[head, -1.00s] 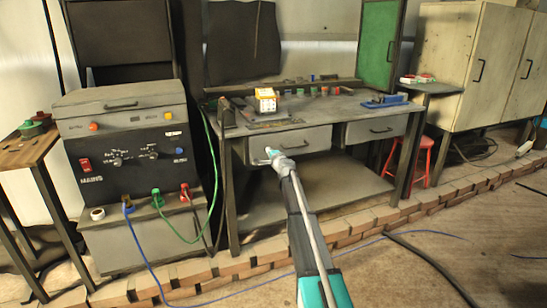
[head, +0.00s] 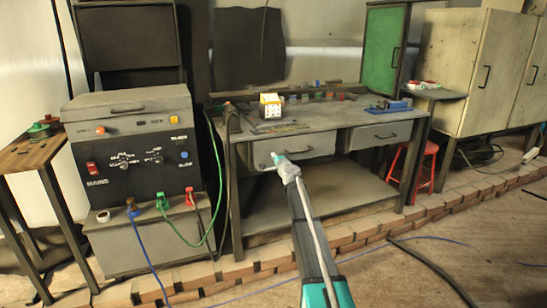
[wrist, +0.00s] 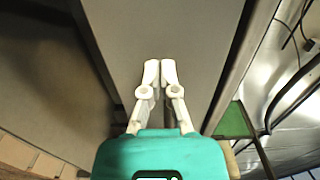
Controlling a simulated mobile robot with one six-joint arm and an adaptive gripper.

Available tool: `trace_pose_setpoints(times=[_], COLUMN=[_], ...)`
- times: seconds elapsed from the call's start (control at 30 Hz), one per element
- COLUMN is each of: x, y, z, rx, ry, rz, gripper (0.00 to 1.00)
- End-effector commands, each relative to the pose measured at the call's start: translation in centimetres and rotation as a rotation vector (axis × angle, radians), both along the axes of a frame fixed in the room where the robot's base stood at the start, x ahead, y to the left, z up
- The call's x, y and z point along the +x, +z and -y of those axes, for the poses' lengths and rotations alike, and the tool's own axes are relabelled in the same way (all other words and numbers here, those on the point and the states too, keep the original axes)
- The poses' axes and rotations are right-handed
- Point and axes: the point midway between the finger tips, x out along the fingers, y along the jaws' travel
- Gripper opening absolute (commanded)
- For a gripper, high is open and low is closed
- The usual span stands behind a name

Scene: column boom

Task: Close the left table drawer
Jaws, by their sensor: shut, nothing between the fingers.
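The left table drawer (head: 312,146) has a grey front under the workbench top, with a dark handle largely hidden behind my gripper. Its front seems to stand out slightly from the table, but how far is hard to tell. My gripper (head: 277,158) is in front of the left part of this drawer front. In the wrist view its two pale fingertips (wrist: 160,68) are together with nothing between them, over a flat grey panel (wrist: 165,25) that looks like the drawer front. Whether they touch it cannot be told.
The right drawer (head: 381,135) looks shut. The workbench (head: 345,116) carries a yellow-white box (head: 270,106) and a blue vice (head: 390,105). A grey power unit (head: 130,150) with cables stands left. A red stool (head: 425,150) stands right. A low brick edge (head: 350,235) runs in front.

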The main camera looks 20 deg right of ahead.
Motion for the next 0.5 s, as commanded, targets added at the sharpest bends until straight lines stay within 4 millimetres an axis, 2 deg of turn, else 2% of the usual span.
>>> trace_pose_setpoints(times=[0.5], x=[-8.9], y=[0.1], z=[0.3], rx=[-0.001], ry=[-0.001], rz=[0.001], gripper=[0.00])
